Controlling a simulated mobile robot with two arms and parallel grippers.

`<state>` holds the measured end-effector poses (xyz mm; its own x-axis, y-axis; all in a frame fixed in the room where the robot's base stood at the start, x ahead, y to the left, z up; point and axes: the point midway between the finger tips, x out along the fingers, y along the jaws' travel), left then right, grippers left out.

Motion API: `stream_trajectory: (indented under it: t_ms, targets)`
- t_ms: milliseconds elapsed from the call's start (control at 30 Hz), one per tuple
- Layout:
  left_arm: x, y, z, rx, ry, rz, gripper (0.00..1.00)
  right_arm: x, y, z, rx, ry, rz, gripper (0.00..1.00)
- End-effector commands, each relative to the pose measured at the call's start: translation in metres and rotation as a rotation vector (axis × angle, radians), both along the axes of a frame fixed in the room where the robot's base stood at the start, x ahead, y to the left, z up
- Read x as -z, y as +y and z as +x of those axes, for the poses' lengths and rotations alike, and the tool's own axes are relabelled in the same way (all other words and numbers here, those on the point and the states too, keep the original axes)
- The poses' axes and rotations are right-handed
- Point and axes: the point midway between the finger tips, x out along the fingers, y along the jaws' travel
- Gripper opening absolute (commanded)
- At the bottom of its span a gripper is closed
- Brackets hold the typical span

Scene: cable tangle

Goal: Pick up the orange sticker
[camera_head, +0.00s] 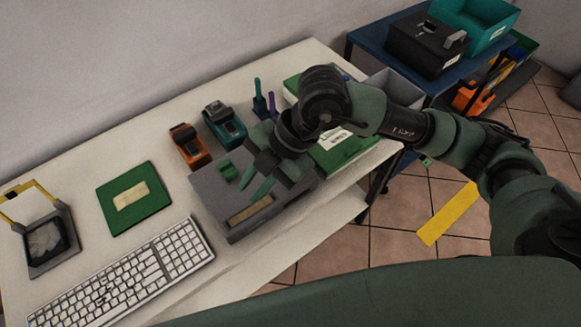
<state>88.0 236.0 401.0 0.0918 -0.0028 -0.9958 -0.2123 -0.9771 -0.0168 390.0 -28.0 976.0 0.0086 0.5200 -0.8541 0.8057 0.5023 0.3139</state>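No flat orange sticker can be made out for sure. A small orange-and-black device (189,145) stands on the white table, left of a similar teal-and-black device (224,124). Another orange item (469,97) lies low at the right, by the blue stand. My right gripper (252,186) hangs over a grey box (222,214) on the table, right of and nearer than the orange device. Its green fingers look apart, with nothing seen between them. My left gripper is not in view.
On the white table (100,177) are a keyboard (125,274), a green board (133,198), a yellow-handled frame (47,243) and upright blue and purple tools (260,98). A blue stand (390,50) holds a black box (428,43) and teal bin (475,22). A yellow strip (447,213) marks the floor.

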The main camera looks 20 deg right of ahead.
Motion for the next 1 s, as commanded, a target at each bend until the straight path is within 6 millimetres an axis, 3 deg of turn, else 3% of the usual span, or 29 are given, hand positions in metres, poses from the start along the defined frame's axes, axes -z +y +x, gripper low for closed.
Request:
stream_trajectory:
  t_ms: [33,100,200,300,767,1000]
  targets:
    - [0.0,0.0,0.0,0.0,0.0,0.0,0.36,0.006,-0.029,0.017,0.071,-0.024,-0.126,0.2]
    - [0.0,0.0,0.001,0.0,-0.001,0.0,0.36,0.011,-0.064,0.033,0.165,-0.044,-0.266,0.2]
    - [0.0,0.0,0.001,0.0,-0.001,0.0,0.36,0.011,-0.097,0.048,0.267,-0.069,-0.39,0.2]
    - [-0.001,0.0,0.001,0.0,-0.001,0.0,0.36,0.012,-0.112,0.054,0.317,-0.078,-0.446,0.2]
    - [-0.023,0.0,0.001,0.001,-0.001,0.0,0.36,0.063,-0.111,0.067,0.322,-0.076,-0.454,0.2]
    - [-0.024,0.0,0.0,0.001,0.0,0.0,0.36,0.086,-0.109,0.072,0.321,-0.079,-0.45,0.2]
